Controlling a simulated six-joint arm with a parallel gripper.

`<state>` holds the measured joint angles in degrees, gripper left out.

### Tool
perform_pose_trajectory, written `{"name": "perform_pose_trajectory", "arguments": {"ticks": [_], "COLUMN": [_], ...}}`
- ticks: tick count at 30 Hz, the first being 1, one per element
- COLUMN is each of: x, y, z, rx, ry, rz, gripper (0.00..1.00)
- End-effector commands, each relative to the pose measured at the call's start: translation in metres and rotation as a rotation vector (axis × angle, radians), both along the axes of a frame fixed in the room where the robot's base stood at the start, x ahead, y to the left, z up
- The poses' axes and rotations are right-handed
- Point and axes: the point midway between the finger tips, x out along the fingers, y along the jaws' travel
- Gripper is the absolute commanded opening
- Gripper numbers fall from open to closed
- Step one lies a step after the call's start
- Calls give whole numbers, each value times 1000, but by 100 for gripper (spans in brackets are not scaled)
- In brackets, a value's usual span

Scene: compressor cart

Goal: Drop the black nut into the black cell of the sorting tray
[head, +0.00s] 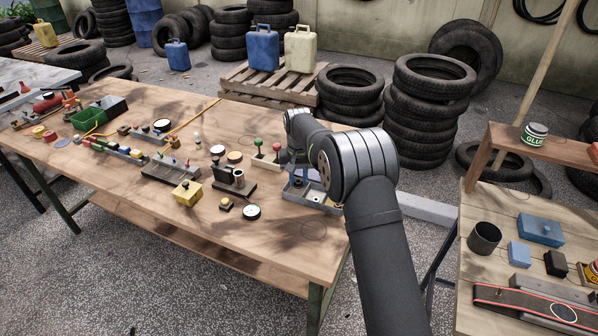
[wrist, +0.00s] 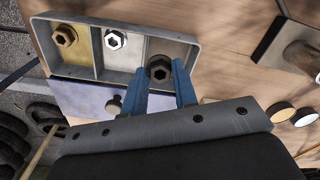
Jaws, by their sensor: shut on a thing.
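The grey sorting tray (wrist: 145,22) has three cells in the wrist view. The tan cell (wrist: 72,45) holds a copper-brown nut (wrist: 65,35), and the white cell (wrist: 118,62) holds a silver nut (wrist: 115,39). The third cell (wrist: 172,47) is dark. My gripper (wrist: 160,72) has its blue fingers shut on the black nut (wrist: 159,69), which shows between the fingertips over the near part of the dark cell. I cannot tell its height above the floor. In the head view the tray (head: 328,207) is partly hidden by my arm.
A dark block with a metal cup (head: 238,179), a yellow box (head: 187,192) and a gauge (head: 252,211) stand left of the tray. Red and green knobs (head: 258,144) stand behind it. The table's front right corner (head: 320,255) is bare.

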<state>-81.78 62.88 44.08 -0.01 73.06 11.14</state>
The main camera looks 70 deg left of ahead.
Motion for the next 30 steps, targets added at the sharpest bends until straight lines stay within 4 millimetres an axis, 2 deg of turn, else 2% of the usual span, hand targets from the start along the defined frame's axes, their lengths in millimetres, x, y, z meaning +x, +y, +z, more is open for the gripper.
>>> {"name": "perform_pose_trajectory", "arguments": {"ticks": [6,15,16,19,20,30], "x": [0,0,0,0,0,0], "y": [0,0,0,0,0,0], "z": [-15,-17,-17,-17,-17,-14], "rx": [0,1,0,0,0,1], "ry": [0,0,0,0,0,0], "rz": [0,0,0,0,0,0], "gripper": [4,4,28,48,52,52]}}
